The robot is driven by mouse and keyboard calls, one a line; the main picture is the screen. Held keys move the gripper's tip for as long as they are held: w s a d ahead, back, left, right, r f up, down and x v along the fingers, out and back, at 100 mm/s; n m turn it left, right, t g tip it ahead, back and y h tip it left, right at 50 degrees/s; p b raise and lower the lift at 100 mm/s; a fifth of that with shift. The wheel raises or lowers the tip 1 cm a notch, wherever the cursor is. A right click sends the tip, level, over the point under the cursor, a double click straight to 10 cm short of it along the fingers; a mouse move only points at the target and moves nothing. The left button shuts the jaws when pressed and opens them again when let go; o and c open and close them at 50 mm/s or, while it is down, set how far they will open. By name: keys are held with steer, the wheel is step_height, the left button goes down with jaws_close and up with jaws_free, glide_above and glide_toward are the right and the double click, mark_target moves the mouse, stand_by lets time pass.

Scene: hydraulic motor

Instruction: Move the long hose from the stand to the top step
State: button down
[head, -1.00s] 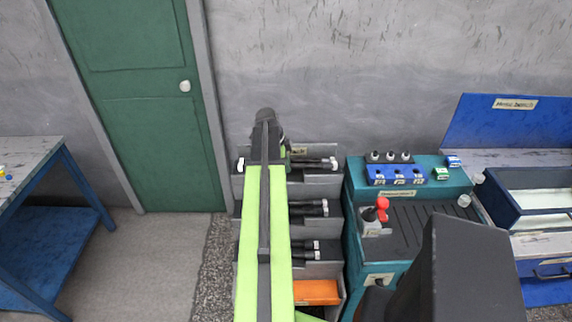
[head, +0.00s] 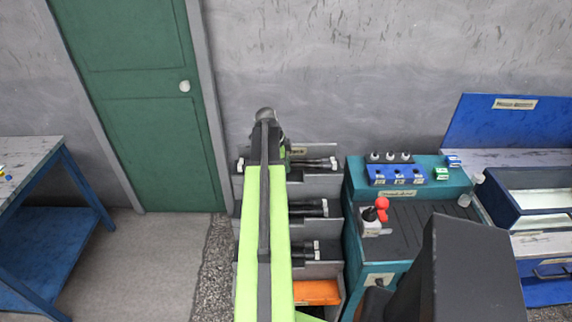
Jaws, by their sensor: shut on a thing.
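My arm reaches forward over a stepped rack, and my gripper (head: 268,142) is at its far end, over the top step (head: 322,186). The fingers are mostly hidden behind my arm. The gripper is shut on what appears to be the long hose, a dark hose with pale ends (head: 240,165). It lies crosswise at the top step's level, its middle hidden by my arm. Dark hose lengths with a pale end (head: 318,163) show to the right. I cannot tell whether the held hose touches the step.
More dark hoses lie on the middle step (head: 308,208) and lower step (head: 305,250). An orange block (head: 316,292) is at the bottom. A teal workbench (head: 356,180) with blue blocks (head: 396,174) stands close on the right. A grey wall (head: 340,60) is behind.

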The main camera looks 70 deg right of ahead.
steer(key=shift+f+b, duration=0.5)
steer(key=shift+f, duration=0.05)
steer(key=c, duration=1.2)
jaws_free()
steer(key=shift+r, duration=0.1)
steer(key=shift+r, duration=0.1)
steer(key=p+v, duration=1.6)
steer(key=v, duration=0.1)
steer(key=shift+a+p, duration=0.15)
steer(key=shift+p, duration=0.2)
